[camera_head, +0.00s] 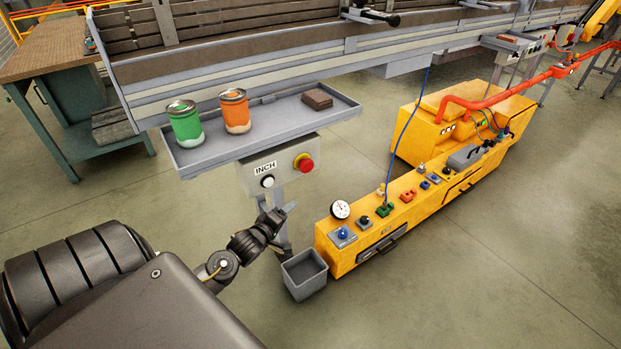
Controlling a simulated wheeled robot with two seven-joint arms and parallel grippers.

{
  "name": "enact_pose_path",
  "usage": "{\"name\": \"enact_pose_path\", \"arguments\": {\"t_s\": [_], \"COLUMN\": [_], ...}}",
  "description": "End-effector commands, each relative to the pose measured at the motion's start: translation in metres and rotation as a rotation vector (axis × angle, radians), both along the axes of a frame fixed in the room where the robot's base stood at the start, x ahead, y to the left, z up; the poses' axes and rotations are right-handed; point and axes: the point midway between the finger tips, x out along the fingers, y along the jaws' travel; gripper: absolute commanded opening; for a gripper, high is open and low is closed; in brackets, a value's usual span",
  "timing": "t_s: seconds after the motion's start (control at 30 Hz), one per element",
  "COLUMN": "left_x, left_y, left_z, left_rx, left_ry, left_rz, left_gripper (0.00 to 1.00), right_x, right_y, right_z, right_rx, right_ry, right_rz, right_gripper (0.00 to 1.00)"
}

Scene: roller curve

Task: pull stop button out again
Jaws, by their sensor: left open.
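The stop button (306,165) is a red mushroom knob on a yellow collar. It sits on the right of the front face of a grey control box (283,180) under the tray. A white button (267,182) and an "INCH" label are on the same box, to its left. My left gripper (284,212) is open and empty, below the box and a little below and left of the stop button, apart from it. The small size hides detail of its fingers. My right gripper is not in view. I cannot tell whether the knob is pressed in or out.
A grey tray (340,108) above the box holds a green can (184,122), an orange can (235,112) and a brown block (317,99). A grey bin (304,274) stands below my gripper. A long yellow machine (400,215) with knobs and a gauge stands at right.

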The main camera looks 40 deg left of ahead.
Motion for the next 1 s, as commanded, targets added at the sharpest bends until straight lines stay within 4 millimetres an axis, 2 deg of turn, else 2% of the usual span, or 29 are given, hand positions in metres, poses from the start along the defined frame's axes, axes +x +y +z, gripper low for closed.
{"name": "enact_pose_path", "arguments": {"t_s": [0.03, 0.1, 0.2, 0.3, 0.47, 0.57, 1.0], "left_x": [0.009, 0.014, 0.016, 0.016, 0.018, 0.026, 0.101], "left_y": [0.000, -0.003, -0.008, -0.011, -0.011, -0.010, -0.002], "left_z": [0.030, 0.070, 0.108, 0.126, 0.131, 0.131, 0.131], "left_rx": [-0.070, -0.164, -0.258, -0.304, -0.318, -0.317, -0.314], "left_ry": [-0.094, -0.192, -0.281, -0.321, -0.330, -0.329, -0.328], "left_rz": [0.003, 0.002, -0.009, -0.017, -0.017, -0.017, -0.016], "left_gripper": [0.63, 0.63, 0.63, 0.63, 0.63, 0.63, 0.63], "right_x": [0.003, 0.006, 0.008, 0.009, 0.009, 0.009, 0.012], "right_y": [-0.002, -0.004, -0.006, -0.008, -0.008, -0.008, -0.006], "right_z": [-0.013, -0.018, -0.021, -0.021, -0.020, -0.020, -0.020], "right_rx": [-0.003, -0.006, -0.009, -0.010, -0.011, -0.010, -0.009], "right_ry": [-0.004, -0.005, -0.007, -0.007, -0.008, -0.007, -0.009], "right_rz": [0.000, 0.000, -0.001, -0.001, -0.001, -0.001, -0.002], "right_gripper": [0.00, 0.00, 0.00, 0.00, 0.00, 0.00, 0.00]}}
